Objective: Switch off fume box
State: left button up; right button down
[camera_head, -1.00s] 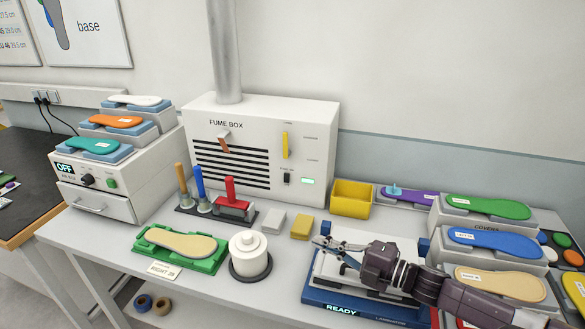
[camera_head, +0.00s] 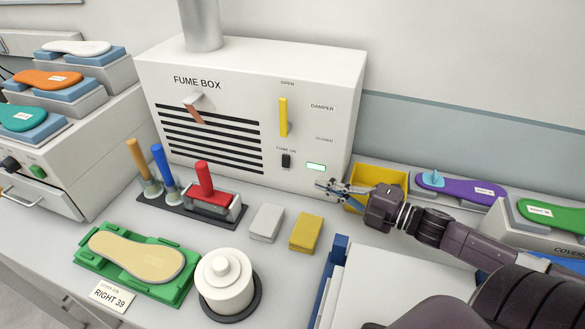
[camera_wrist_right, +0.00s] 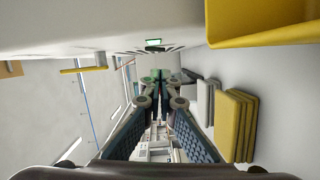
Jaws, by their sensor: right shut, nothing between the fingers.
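The white fume box (camera_head: 340,95) stands against the wall in the head view. Its black rocker switch (camera_head: 286,160) sits low on the front, under a small label. A green lit indicator (camera_head: 317,167) is just right of the switch; a lit green light also shows in the right wrist view (camera_wrist_right: 153,42). A yellow damper lever (camera_head: 283,117) is above the switch. My right gripper (camera_head: 322,186) is shut and empty, just below and right of the indicator, in front of the box and apart from the switch. In the right wrist view its fingertips (camera_wrist_right: 161,80) are together. My left gripper is not in view.
A yellow bin (camera_head: 362,177) is right beside my right gripper. A tool rack with a red-handled tool (camera_head: 205,180), grey and yellow blocks (camera_head: 306,233), a white pot (camera_head: 224,282) and a green insole holder (camera_head: 90,262) stand on the bench in front of the box.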

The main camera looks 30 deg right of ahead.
jog(key=p+x, duration=0.1)
jog(key=x, duration=0.9)
jog(key=shift+p, duration=0.4)
jog(key=s+d+n+b, duration=0.1)
jog(key=s+d+b, duration=0.1)
jog(key=s+d, duration=0.4)
jog(key=shift+s+n, duration=0.3)
jog(key=shift+s, duration=1.9)
